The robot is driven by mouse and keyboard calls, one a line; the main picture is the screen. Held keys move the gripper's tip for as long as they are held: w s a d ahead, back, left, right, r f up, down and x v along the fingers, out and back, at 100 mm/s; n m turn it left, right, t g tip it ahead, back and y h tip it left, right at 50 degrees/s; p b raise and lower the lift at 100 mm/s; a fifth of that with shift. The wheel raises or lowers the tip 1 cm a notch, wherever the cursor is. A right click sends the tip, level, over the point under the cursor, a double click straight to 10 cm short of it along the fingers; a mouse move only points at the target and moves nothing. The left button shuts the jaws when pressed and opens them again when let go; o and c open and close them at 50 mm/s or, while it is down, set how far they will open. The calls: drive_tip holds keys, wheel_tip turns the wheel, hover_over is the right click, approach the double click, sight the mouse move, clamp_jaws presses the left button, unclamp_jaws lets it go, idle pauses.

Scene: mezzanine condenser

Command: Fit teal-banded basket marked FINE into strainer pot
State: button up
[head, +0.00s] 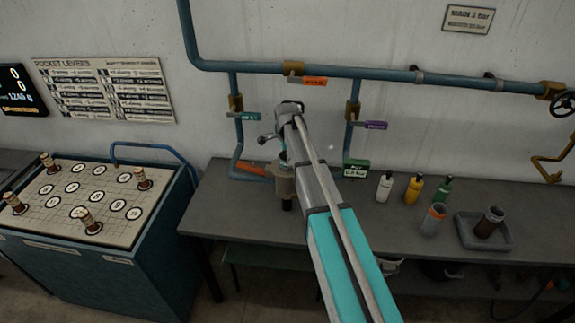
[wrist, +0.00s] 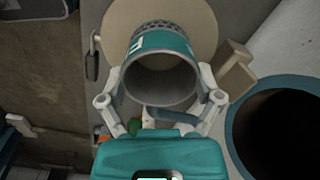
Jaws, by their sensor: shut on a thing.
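The teal-banded basket (wrist: 160,45) is held in my gripper (wrist: 163,76), with its open end facing the wrist camera and a mesh part at its far end. A white letter shows on the band; the full word cannot be read.
Blue pipes (head: 390,73) with an orange lever (head: 255,172) run along the wall. A cart (head: 150,225) stands left.

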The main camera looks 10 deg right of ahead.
drive_tip(key=shift+f+b, duration=0.6)
drive_tip(key=shift+f, duration=0.35)
drive_tip(key=shift+f, duration=0.15)
drive_tip(key=o, duration=1.1)
wheel_tip(320, 180, up, 12)
drive_tip(key=p, duration=1.2)
drive_tip(key=shift+s+r, duration=0.1)
drive_tip(key=shift+r, duration=0.1)
drive_tip(key=shift+s, duration=0.1)
